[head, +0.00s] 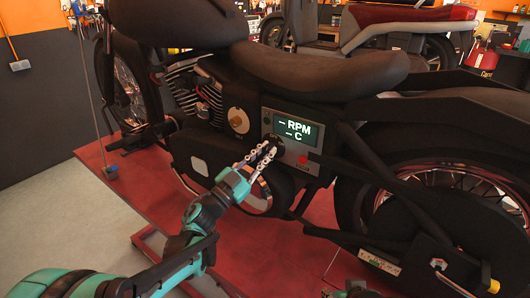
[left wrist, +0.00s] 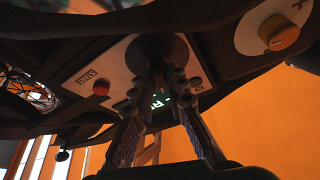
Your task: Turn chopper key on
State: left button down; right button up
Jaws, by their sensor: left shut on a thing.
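The chopper (head: 300,70) stands side-on with a grey control panel (head: 300,151) below its seat. The panel has a display (head: 297,131) reading "– RPM – C" and a red button (head: 300,159). A dark round key knob (head: 272,140) sits at the panel's left part; it also shows in the left wrist view (left wrist: 158,48). My left gripper (head: 265,153) is shut on the key knob, with its fingers (left wrist: 166,82) pointing at the panel. The fingers hide part of the key, so its turn angle is unclear. A small grey part at the bottom edge may be my right gripper (head: 350,290).
The chopper stands on a red lift platform (head: 130,200). Its rear wheel (head: 450,195) is at right. Grey floor (head: 60,220) is clear at left.

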pick_arm(q)
jog(key=m+g, duration=0.1)
jog(key=m, duration=0.1)
jog(key=m+g+h+p, duration=0.1)
jog(key=m, duration=0.2)
jog(key=shift+a+r+g, duration=0.1)
jog(key=shift+g, duration=0.2)
jog(key=shift+m+g+p, duration=0.85)
jog(key=shift+m+g, duration=0.05)
jog(key=shift+m, duration=1.9)
jog(key=c, duration=1.5)
grip_release()
jog(key=shift+c, duration=0.2)
jog(key=v, duration=1.2)
jog(key=shift+w, duration=0.15)
